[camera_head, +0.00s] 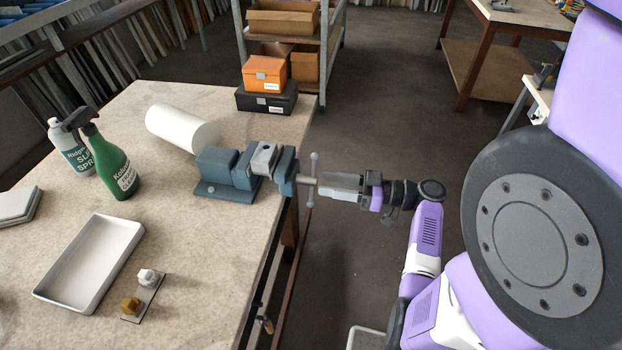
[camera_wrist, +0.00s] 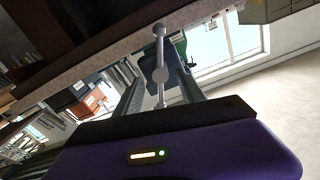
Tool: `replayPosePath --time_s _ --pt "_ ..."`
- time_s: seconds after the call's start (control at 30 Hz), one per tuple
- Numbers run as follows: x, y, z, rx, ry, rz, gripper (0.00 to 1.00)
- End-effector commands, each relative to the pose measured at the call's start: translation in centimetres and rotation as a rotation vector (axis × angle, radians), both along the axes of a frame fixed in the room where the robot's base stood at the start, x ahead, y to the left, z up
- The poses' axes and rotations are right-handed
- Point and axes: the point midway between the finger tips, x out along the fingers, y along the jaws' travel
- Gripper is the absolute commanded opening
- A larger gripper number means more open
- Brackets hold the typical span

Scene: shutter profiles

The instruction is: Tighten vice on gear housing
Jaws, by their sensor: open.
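A blue-grey vice (camera_head: 225,172) stands at the right edge of the workbench, its screw end reaching past the edge. A lighter grey block, seemingly the gear housing (camera_head: 264,157), sits between its jaws; I cannot tell if both jaws touch it. The vice's handle bar (camera_head: 312,178) stands nearly upright with knobs at its ends. My gripper (camera_head: 324,185) is open and level, its fingertips close to the handle. In the wrist view the handle bar (camera_wrist: 160,62) shows between the fingers of my gripper (camera_wrist: 160,78). Whether they touch it is unclear.
On the bench (camera_head: 215,285) are a white roll (camera_head: 182,129), spray bottles (camera_head: 113,165), a white tray (camera_head: 88,262), a small plate with two knobs (camera_head: 143,295), and orange (camera_head: 264,73) and black (camera_head: 266,99) boxes. The floor (camera_head: 390,110) beyond the arm is clear.

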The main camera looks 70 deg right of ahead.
Motion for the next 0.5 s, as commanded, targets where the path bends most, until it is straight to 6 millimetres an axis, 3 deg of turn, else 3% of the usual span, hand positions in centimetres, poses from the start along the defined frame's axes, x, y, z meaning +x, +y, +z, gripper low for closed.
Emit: replayPosePath --time_s 0.2,0.5 --pt "3.4 0.4 0.2 0.003 0.001 0.003 0.47" --pt "5.5 0.4 0.0 0.003 0.0 0.0 0.47"
